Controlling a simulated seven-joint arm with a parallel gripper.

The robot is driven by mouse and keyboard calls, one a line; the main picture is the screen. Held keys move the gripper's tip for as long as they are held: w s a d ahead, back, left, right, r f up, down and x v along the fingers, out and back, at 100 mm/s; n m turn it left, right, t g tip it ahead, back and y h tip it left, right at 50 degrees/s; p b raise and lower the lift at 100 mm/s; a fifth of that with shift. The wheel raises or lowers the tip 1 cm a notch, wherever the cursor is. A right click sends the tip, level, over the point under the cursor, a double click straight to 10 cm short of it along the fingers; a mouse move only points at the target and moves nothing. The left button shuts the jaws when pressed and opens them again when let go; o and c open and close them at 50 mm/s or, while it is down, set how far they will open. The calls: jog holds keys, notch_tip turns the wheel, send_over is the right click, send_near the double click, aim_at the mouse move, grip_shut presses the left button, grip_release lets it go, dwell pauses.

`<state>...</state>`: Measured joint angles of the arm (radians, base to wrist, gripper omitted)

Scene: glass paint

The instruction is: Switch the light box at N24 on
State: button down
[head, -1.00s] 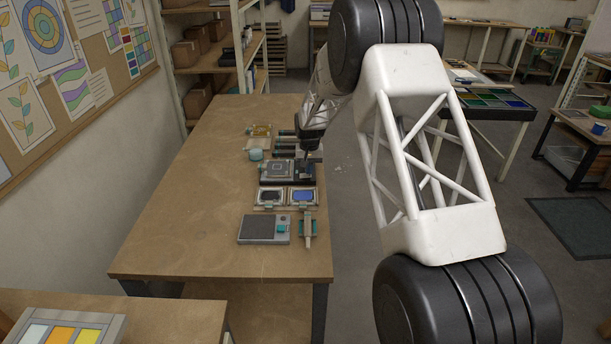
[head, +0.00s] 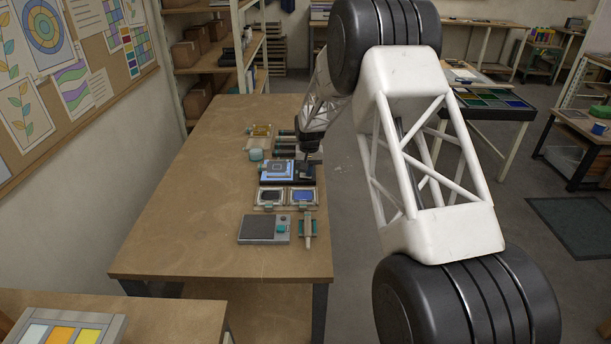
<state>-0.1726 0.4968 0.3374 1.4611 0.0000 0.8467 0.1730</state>
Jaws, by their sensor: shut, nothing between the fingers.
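The light box (head: 276,171) sits on the wooden table, in the row of equipment near the table's right edge. Its panel glows pale blue, with a small square pattern on it. I cannot read any N24 label at this size. My gripper (head: 306,160) is shut and empty, pointing down just above the right end of the light box, where its dark control part is. Whether the fingertips touch it is too small to tell.
Two framed tiles, one dark (head: 270,197) and one blue (head: 304,197), lie in front of the box. A grey device (head: 264,229) and a narrow tool on a teal stand (head: 308,231) are nearer. A small teal jar (head: 256,154) stands behind. The table's left side is clear.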

jog(key=shift+r, duration=3.5)
jog(key=shift+r, duration=0.1)
jog(key=shift+s+d+r, duration=0.1)
jog(key=shift+s+r, duration=0.05)
jog(key=s+d+r, duration=0.4)
jog(key=s+r, duration=0.3)
jog(key=s, duration=0.2)
jog(key=s+d+r+t, duration=0.1)
jog(key=s+d+r, duration=0.2)
jog(key=s+r, duration=0.55)
jog(key=s+d+r, duration=0.4)
jog(key=s+r, duration=0.2)
jog(key=s, duration=0.4)
jog(key=s+d, duration=0.2)
jog(key=s, duration=1.5)
jog(key=s+d+t, duration=0.1)
jog(key=s+d, duration=0.2)
jog(key=s, duration=1.5)
jog(key=shift+s+d+f+t, duration=0.2)
jog(key=shift+s+f+t, duration=0.1)
jog(key=shift+s+f, duration=0.1)
